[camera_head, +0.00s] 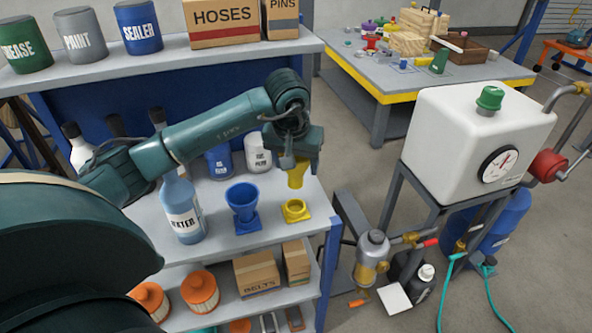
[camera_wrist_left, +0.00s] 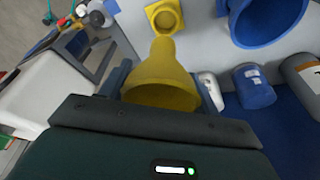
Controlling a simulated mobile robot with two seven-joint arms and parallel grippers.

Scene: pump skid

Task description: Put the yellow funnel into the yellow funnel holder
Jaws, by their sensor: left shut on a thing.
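The yellow funnel (camera_head: 297,175) is held by my left gripper (camera_head: 303,158), which is shut on it above the shelf. In the left wrist view the yellow funnel (camera_wrist_left: 164,82) sits between the fingers, its spout pointing away from the gripper. The yellow funnel holder (camera_head: 296,211), a square-based ring, stands empty on the shelf's right end, below and apart from the funnel. The holder also shows in the left wrist view (camera_wrist_left: 165,17), just beyond the spout tip. My right gripper does not show.
A blue funnel (camera_head: 242,200) stands in a blue holder left of the yellow holder. A water bottle (camera_head: 182,208) and blue and white containers (camera_head: 219,162) share the shelf (camera_head: 268,236). A white tank (camera_head: 465,140) with a gauge stands to the right.

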